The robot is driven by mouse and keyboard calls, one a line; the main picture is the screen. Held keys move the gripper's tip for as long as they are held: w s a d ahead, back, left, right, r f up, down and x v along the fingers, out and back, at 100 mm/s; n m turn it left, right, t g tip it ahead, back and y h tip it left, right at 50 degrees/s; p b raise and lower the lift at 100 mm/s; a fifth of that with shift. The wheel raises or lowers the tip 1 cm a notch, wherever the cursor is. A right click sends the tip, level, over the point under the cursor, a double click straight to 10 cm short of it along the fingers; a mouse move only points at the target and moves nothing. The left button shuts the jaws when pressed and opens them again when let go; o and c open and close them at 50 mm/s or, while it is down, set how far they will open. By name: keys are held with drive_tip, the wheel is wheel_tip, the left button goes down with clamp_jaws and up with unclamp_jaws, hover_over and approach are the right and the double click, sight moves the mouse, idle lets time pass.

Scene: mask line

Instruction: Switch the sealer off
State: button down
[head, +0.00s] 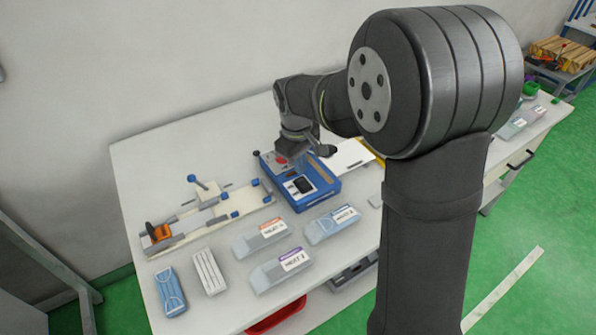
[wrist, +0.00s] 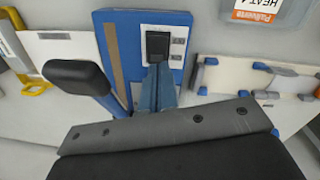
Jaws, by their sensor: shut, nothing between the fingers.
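The sealer is a blue box (head: 320,195) on the bench, with a white panel on its top; it also shows in the wrist view (wrist: 112,17). A black switch (head: 303,185) sits on that panel and shows larger in the wrist view (wrist: 158,44). My gripper (head: 302,166) is above the sealer. In the wrist view its blue fingers (wrist: 158,72) are shut, empty, and point at the near end of the switch. I cannot tell whether they touch it. The fingers partly cover the panel, and the switch's setting is unclear.
A dark rounded handle (wrist: 76,72) stands close beside my fingers. Left of the sealer is a fixture rail (head: 215,212) with blue knobs. Labelled clear boxes (head: 332,225) (head: 260,238) and blue and white packs (head: 170,291) lie in front. A white sheet (head: 350,157) lies behind right.

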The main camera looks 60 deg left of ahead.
wheel_tip(320, 180, up, 2)
drive_tip(key=r+m, duration=0.1)
drive_tip(key=m, duration=0.5)
wheel_tip(320, 180, up, 6)
drive_tip(key=m+t, duration=0.3)
drive_tip(key=m, duration=1.2)
hover_over(300, 179)
drive_tip(key=s, duration=0.4)
drive_tip(key=shift+w+d, duration=0.1)
drive_tip(key=shift+w, duration=0.1)
drive_tip(key=shift+f, duration=0.1)
drive_tip(key=x, duration=0.8)
drive_tip(key=s+x, duration=0.1)
drive_tip(key=x, duration=0.3)
drive_tip(key=shift+f, duration=1.05)
drive_tip(key=shift+f, duration=0.1)
